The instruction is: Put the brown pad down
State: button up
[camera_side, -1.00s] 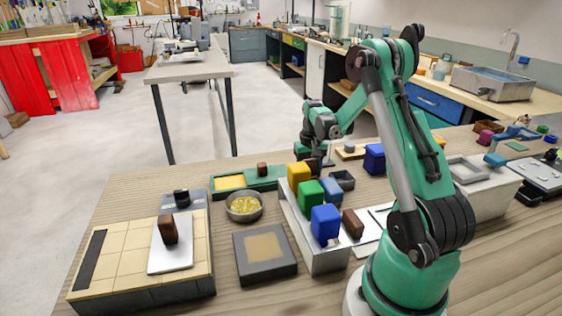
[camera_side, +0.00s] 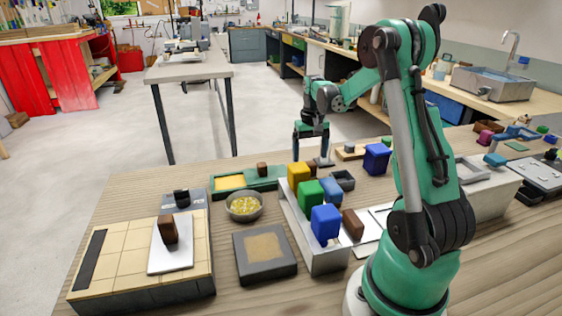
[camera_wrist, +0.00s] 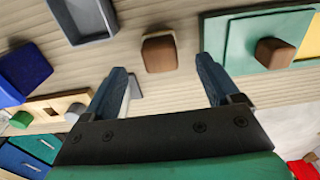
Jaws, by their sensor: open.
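My gripper (camera_side: 311,156) is open and empty, fingers pointing down, above the far part of the table in the side view. In that view the pad cannot be made out clearly; the yellow block (camera_side: 299,173) stands in front of that area.
A green tray (camera_wrist: 238,45) with a brown knob (camera_wrist: 273,52) lies right of the pad. A grey tray (camera_wrist: 84,20) and dark blue block (camera_wrist: 22,72) lie left. Coloured blocks line a white stand (camera_side: 325,258). Another brown block (camera_side: 168,229) stands on a white plate.

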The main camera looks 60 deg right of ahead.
aim_at(309, 164)
notch_tip(309, 164, up, 6)
jog(key=shift+f, duration=0.1)
jog(key=shift+a+r, duration=0.1)
jog(key=shift+r, duration=0.15)
jog(key=w+a+r+n+t+h, duration=0.1)
jog(key=w+a+r+n, duration=0.1)
jog(key=a, duration=0.4)
jog(key=w+a+r+n+t, duration=0.1)
jog(key=a+n, duration=0.1)
jog(key=a, duration=0.4)
jog(key=s+a+n+t, duration=0.1)
jog(key=a+n+t, duration=0.1)
jog(key=a, duration=0.5)
jog(key=s+a+f+n+t+y, duration=0.1)
jog(key=s+a+n+t, duration=0.1)
jog(key=a, duration=0.6)
jog(key=shift+s+a+f+n+t, duration=0.15)
jog(key=shift+s+n+t, duration=0.05)
jog(key=shift+n+t, duration=0.35)
